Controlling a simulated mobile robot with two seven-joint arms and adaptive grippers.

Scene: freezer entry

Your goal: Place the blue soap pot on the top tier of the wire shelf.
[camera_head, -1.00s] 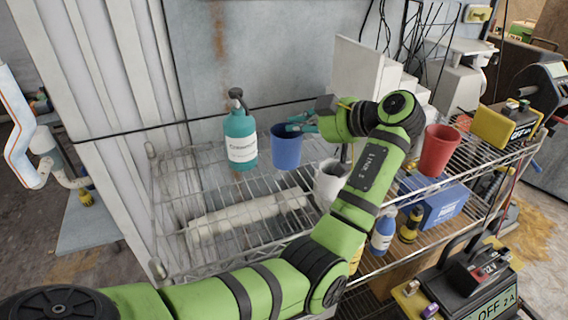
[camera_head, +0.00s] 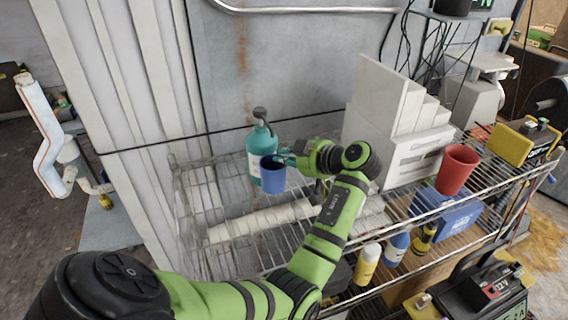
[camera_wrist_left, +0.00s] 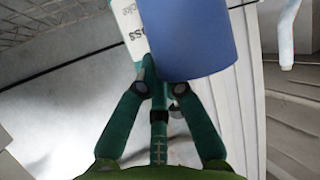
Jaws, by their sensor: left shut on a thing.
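The blue soap pot (camera_head: 272,178) is upright over the top tier of the wire shelf (camera_head: 222,257), in front of the teal bottle and overlapping its lower part. I cannot tell whether its base touches the wires. My left gripper (camera_head: 284,158) reaches in from the right and is shut on the pot's near-right wall by the rim. In the left wrist view the pot (camera_wrist_left: 190,38) fills the top centre beyond the fingers (camera_wrist_left: 158,82), beside the bottle's white label. My right gripper is not in view.
The teal pump bottle (camera_head: 254,147) stands on the tier at the back. A white roll (camera_head: 240,225) lies below the wires. A red cup (camera_head: 457,169) and white stepped blocks (camera_head: 400,120) are to the right. The left part of the tier is bare.

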